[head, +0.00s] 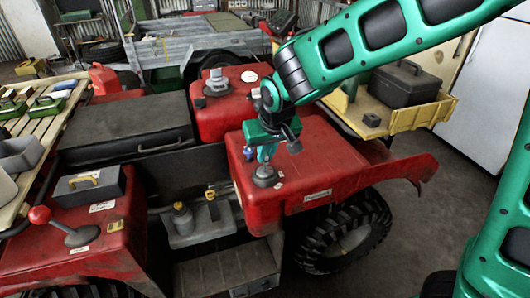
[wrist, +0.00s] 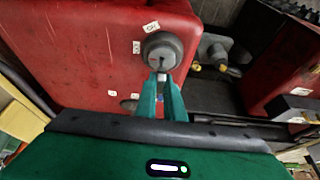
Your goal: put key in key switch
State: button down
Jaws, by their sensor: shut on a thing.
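The key switch is a round grey knob-like unit on the red body panel. It shows in the head view (head: 265,176) and in the wrist view (wrist: 163,48), where a dark slot marks its face. My gripper (head: 266,155) is over the switch, fingers pointing down at it. In the wrist view my gripper (wrist: 161,84) has its teal fingertips close together at the near edge of the switch. It is shut on the key (wrist: 161,77), of which only a small pale bit shows between the tips. I cannot tell whether the key touches the switch.
Small white labels (wrist: 151,27) surround the switch. A second grey fitting (head: 217,82) stands on the red panel behind. A red-knobbed lever (head: 40,215) and a grey toolbox (head: 91,187) are at left. A yellow rack (head: 430,110) holds a dark case (head: 404,84) at right.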

jog(key=shift+f, duration=1.3)
jog(key=c, duration=1.8)
grip_release()
